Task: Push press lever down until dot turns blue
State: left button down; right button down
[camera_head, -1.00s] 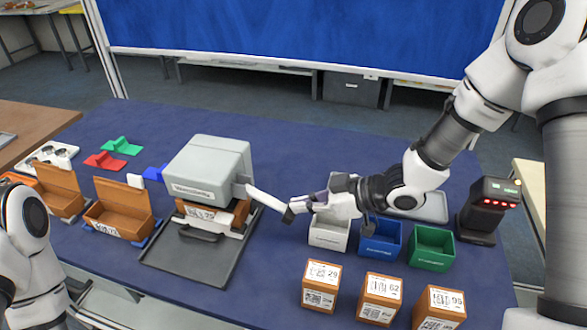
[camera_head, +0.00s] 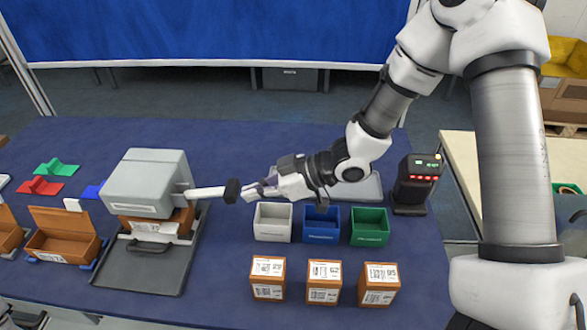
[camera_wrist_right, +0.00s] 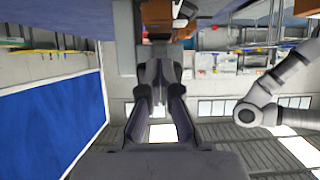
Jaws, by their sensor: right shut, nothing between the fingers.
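The grey press (camera_head: 150,185) stands at the left on a dark base plate (camera_head: 150,268). An orange box with a label (camera_head: 160,226) sits under its head. The white press lever (camera_head: 207,193) sticks out to the right, nearly level, with a dark knob (camera_head: 232,191) at its end. My right gripper (camera_head: 250,192) is shut and empty, its tips just right of the knob; I cannot tell whether they touch. In the right wrist view its fingers (camera_wrist_right: 162,62) are together. I cannot make out a dot on the press. My left gripper is out of view.
White (camera_head: 273,223), blue (camera_head: 321,225) and green (camera_head: 369,228) bins stand below my right forearm. Three labelled orange boxes, including a middle one (camera_head: 323,283), stand in front. A scanner (camera_head: 414,185) stands at the right. An open orange box (camera_head: 62,238) is left of the press.

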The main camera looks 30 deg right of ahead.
jog(key=f+p+v, duration=0.1)
jog(key=p+v, duration=0.2)
jog(key=v, duration=0.5)
jog(key=shift+s+d, duration=0.2)
jog(key=shift+d, duration=0.25)
